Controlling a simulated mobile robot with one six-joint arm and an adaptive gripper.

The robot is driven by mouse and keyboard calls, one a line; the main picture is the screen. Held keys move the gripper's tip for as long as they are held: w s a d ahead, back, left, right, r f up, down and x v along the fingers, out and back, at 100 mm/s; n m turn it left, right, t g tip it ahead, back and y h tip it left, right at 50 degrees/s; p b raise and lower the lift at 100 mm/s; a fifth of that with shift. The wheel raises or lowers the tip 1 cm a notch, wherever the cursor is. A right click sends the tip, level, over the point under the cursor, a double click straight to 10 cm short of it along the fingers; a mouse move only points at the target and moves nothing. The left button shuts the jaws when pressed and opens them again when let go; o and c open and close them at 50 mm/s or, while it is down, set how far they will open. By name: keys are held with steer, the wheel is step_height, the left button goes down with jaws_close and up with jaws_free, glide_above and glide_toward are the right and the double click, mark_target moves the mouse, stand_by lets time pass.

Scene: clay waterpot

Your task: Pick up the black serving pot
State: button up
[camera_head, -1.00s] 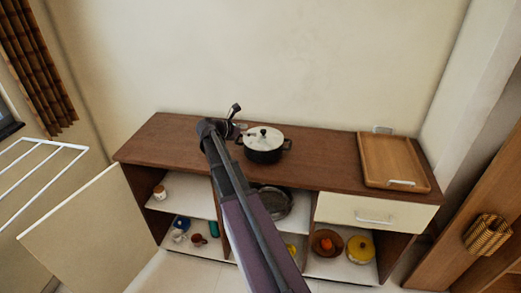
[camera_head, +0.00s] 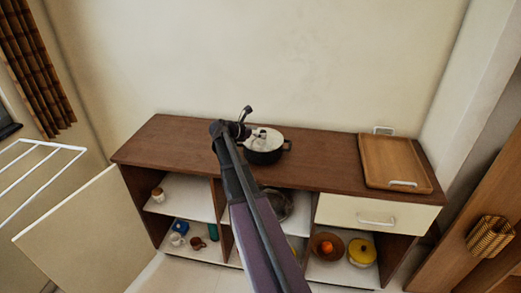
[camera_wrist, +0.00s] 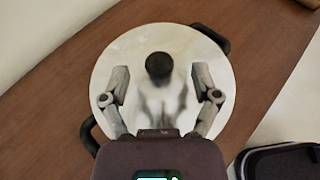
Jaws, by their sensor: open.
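The black serving pot (camera_head: 264,156) stands upright on the brown counter, with a shiny light lid and black side handles. In the wrist view the lid (camera_wrist: 130,67) fills the middle, with its round black knob (camera_wrist: 159,65) at the centre. My gripper (camera_wrist: 158,72) is open above the lid, its fingers apart on either side of the knob. I cannot tell whether it touches the lid. In the head view my gripper (camera_head: 252,136) is over the pot's left part, and my arm hides part of the pot's left side.
A wooden tray (camera_head: 388,158) lies on the counter at the right. The cabinet below has open shelves with cups, a bowl (camera_head: 326,246) and a yellow pot (camera_head: 362,252). A dark-rimmed object (camera_wrist: 284,160) shows low in the wrist view. The counter's left part is clear.

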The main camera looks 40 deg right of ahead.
steer(key=shift+x, duration=1.2)
steer(key=shift+c, duration=0.2)
jaws_close()
